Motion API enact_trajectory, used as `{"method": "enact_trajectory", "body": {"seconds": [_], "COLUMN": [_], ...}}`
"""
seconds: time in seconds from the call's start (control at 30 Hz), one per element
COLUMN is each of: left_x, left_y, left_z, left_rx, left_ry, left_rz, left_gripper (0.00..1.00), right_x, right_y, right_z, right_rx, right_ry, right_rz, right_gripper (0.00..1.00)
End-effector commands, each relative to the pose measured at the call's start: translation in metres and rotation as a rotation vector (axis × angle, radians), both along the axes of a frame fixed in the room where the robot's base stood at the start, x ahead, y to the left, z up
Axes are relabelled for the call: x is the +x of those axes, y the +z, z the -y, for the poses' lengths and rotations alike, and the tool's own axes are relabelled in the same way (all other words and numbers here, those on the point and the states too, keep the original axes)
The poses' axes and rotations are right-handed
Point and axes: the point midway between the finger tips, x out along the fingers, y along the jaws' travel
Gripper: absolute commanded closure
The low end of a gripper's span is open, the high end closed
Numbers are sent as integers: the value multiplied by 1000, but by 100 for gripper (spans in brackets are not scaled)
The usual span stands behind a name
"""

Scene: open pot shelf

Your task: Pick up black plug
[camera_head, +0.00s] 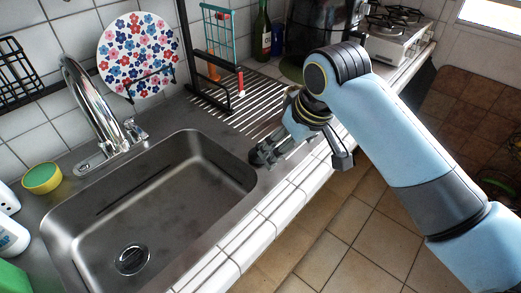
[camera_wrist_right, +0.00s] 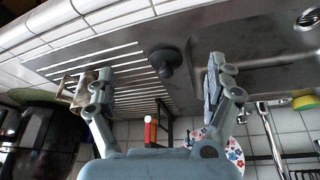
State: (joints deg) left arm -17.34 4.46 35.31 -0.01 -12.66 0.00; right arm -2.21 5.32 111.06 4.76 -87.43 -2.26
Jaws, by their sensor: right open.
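The black plug (camera_wrist_right: 165,60) shows in the right wrist view as a dark round disc with a knob, lying on the grey metal surface beside the sink basin. My right gripper (camera_wrist_right: 160,80) is open, with one finger to each side of the plug in that view; no contact shows. In the head view my right gripper (camera_head: 302,157) is over the counter at the basin's right end, and I cannot make out the plug there. My left gripper is not in view.
The sink basin (camera_head: 165,205) with its drain (camera_head: 132,259) is left of the gripper. A faucet (camera_head: 92,105), a flowered plate (camera_head: 138,55) and a black rack (camera_head: 212,85) stand behind. A green bottle (camera_head: 262,35) is at the back. White tiles (camera_head: 262,222) edge the counter.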

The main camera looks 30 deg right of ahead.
Motion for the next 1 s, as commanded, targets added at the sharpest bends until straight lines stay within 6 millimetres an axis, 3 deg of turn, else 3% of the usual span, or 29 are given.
{"method": "enact_trajectory", "body": {"seconds": [0.1,0.3,1.0], "left_x": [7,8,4], "left_y": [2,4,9], "left_z": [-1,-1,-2], "left_rx": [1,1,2], "left_ry": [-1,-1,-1], "left_rz": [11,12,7], "left_gripper": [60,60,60], "right_x": [33,63,95], "right_y": [9,10,-77], "right_z": [-2,-5,-13], "right_rx": [15,31,30], "right_ry": [3,6,6], "right_rz": [13,17,18], "right_gripper": [13,13,13]}}
